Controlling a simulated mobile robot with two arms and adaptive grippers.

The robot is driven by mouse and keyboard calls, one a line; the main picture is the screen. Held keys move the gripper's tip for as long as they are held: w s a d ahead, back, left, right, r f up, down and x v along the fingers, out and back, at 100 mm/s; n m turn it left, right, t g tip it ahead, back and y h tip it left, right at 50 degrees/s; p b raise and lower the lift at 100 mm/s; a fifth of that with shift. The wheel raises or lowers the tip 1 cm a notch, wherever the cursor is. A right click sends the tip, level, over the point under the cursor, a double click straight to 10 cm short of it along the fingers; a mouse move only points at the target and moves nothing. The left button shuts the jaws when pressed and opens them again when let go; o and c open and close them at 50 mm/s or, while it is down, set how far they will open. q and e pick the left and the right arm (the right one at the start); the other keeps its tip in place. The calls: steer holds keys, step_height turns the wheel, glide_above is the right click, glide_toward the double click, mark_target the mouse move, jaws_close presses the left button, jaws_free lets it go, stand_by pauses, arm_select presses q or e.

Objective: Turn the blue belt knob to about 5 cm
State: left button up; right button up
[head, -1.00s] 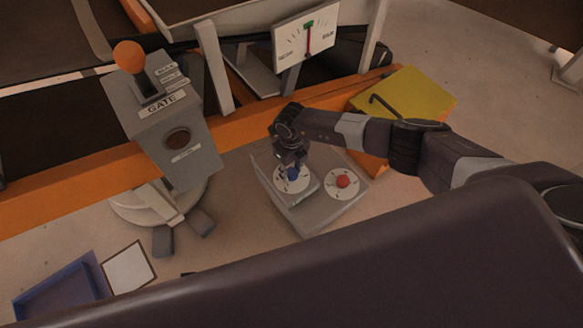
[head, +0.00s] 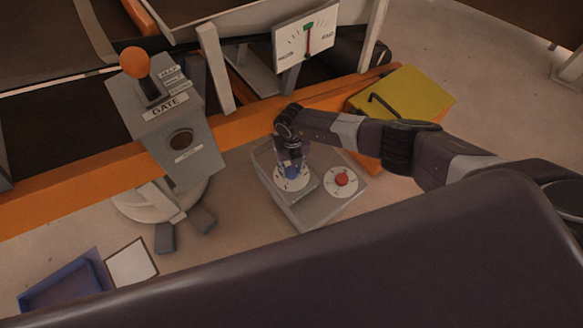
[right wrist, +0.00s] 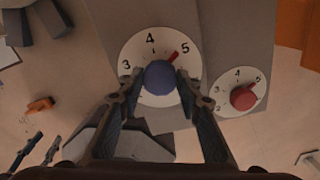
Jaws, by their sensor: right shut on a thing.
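The blue belt knob (right wrist: 160,77) sits on a white dial in the right wrist view, and its red pointer is close to the 5 mark. It also shows in the head view (head: 292,172), partly covered by my right gripper. My right gripper (right wrist: 160,84) is shut on the blue knob, one finger on each side of it. In the head view my right gripper (head: 292,163) points down at the knob from above. My left gripper is not in view.
A red knob (right wrist: 243,98) with its own dial is beside the blue one on the grey control box (head: 308,217). A grey gate post with an orange-topped lever (head: 135,62) stands left. A gauge (head: 305,38) with a red needle stands behind, and a yellow-topped box (head: 420,95) right.

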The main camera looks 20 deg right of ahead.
mark_target(291, 171)
steer(key=o, duration=1.2)
steer(key=shift+c, duration=0.2)
step_height(291, 171, up, 12)
